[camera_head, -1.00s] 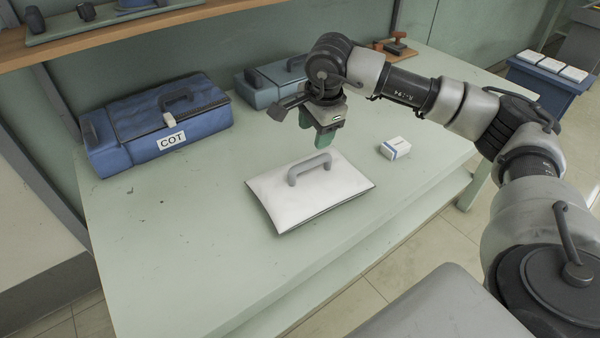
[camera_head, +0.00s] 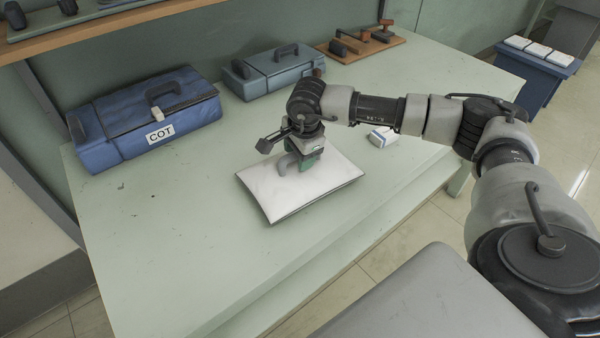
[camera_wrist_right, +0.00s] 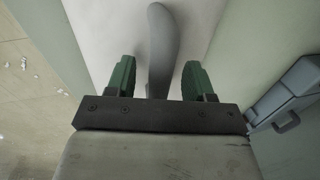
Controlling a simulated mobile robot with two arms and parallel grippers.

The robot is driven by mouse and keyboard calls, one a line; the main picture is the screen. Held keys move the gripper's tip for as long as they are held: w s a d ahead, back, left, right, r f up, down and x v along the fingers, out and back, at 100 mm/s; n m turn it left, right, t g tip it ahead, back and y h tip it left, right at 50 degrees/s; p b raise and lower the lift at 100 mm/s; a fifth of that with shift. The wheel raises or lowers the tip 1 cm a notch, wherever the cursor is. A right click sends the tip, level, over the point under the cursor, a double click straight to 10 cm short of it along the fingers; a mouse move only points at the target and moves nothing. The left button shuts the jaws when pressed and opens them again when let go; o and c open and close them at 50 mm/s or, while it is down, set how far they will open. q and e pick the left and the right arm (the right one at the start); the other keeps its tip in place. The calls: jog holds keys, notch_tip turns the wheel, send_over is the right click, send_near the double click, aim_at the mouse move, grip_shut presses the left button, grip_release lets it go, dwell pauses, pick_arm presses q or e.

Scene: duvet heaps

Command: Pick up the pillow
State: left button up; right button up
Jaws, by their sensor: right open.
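The white pillow (camera_head: 315,188) lies flat on the pale green table (camera_head: 160,240), with a grey handle (camera_head: 284,164) standing up from its top. My right gripper (camera_head: 306,163) is down at the handle and hides part of it. In the right wrist view, the open green fingers of my right gripper (camera_wrist_right: 158,80) stand on either side of the grey handle (camera_wrist_right: 161,45), with a gap on both sides. The pillow (camera_wrist_right: 105,30) lies beyond them. My left gripper is not in view.
A blue case marked COT (camera_head: 140,112) stands at the back left. A smaller grey-blue case (camera_head: 265,75) is behind the arm. A small white box (camera_head: 381,136) sits right of the pillow, close under my forearm. The table's left front is clear.

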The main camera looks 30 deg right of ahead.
grip_shut()
jog(key=shift+r, duration=0.1)
dwell(0.3)
